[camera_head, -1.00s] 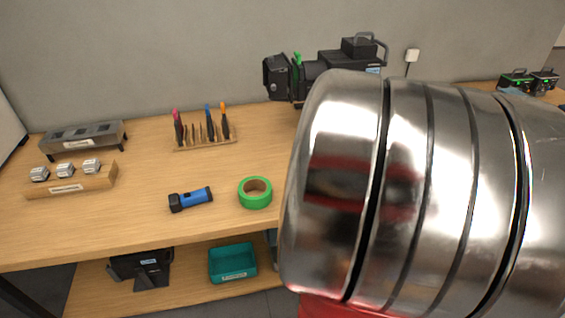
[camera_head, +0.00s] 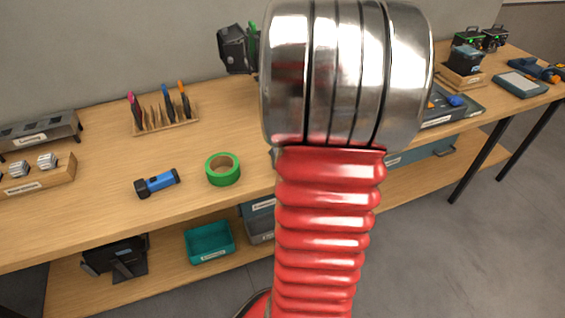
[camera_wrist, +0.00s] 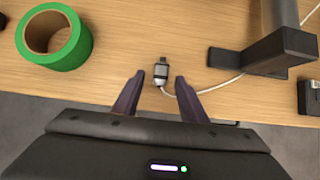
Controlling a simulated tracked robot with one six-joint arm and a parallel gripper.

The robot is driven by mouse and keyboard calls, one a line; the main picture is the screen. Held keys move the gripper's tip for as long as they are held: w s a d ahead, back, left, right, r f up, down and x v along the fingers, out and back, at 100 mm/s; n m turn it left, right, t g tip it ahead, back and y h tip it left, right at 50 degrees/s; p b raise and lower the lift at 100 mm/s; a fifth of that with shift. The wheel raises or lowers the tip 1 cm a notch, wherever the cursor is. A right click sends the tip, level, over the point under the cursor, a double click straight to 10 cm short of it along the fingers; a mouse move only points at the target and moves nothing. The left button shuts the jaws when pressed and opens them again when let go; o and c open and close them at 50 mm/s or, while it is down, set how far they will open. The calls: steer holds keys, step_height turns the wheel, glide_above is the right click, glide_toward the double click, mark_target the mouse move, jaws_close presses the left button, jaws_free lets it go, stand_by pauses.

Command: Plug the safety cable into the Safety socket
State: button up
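In the wrist view, a small cable plug (camera_wrist: 161,72) with a grey and black body lies on the wooden table, with a white cable (camera_wrist: 225,84) running right from it. My gripper (camera_wrist: 157,82) is open, its two dark fingers pointing at the plug, one on each side of its near end. The plug appears to lie just past the fingertips; I cannot tell the height gap. No Safety socket can be made out. In the head view my arm hides the plug, the gripper and the middle of the table.
A green tape roll (camera_head: 223,169) lies left of the gripper; it also shows in the wrist view (camera_wrist: 75,48). A dark stand foot (camera_wrist: 280,52) is close on the right. A blue flashlight (camera_head: 157,183) lies further left. The table's front edge is near.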

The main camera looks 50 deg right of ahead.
steer(key=shift+w+d+f, duration=0.2)
steer(key=shift+w+f, duration=0.15)
steer(key=shift+f, duration=0.2)
steer(key=shift+c, duration=0.5)
jaws_close()
steer(key=shift+s+r, duration=0.15)
steer(key=shift+r, duration=2.35)
steer(key=shift+a, duration=0.1)
